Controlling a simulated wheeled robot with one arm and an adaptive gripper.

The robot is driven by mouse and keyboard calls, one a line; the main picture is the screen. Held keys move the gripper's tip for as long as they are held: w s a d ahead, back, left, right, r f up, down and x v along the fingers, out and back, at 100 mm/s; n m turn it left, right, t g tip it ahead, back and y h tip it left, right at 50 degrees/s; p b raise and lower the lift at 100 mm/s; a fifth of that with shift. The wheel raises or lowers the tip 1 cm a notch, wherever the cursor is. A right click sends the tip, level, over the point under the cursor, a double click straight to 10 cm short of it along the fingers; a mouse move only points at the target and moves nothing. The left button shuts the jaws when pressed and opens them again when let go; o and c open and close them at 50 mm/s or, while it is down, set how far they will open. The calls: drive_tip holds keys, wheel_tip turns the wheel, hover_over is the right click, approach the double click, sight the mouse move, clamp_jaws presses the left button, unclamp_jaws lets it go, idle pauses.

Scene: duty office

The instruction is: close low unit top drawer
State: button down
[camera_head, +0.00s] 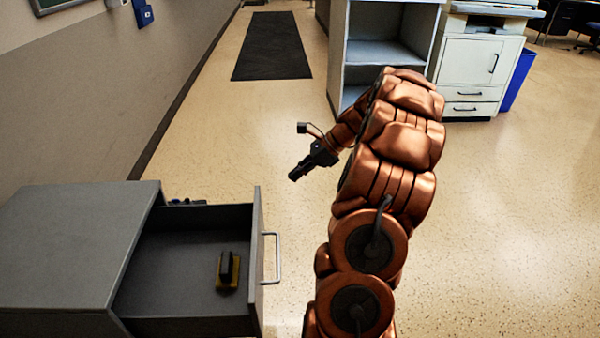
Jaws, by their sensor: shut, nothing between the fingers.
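The low grey unit (75,240) stands at the lower left. Its top drawer (185,262) is pulled out to the right, and I see into it. The drawer front (257,215) carries a pale bar handle (277,258) on its outer face. A small yellow and black object (228,271) lies inside the drawer. My gripper (297,175) is shut and empty. It is in the air, up and to the right of the drawer front, apart from the handle, and points down and to the left.
An open shelf unit (385,52) and a white cabinet (470,72) stand at the back, with a blue bin (518,80) beside them. A dark mat (272,46) lies on the floor. A wall (90,85) runs along the left. The floor right of the drawer is clear.

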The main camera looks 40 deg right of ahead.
drive_tip(key=w+a+f+b, duration=0.3)
drive_tip(key=w+a+f, duration=0.1)
drive_tip(key=w+a, duration=0.1)
drive_tip(key=shift+w+a, duration=0.15)
drive_tip(key=shift+a, duration=0.45)
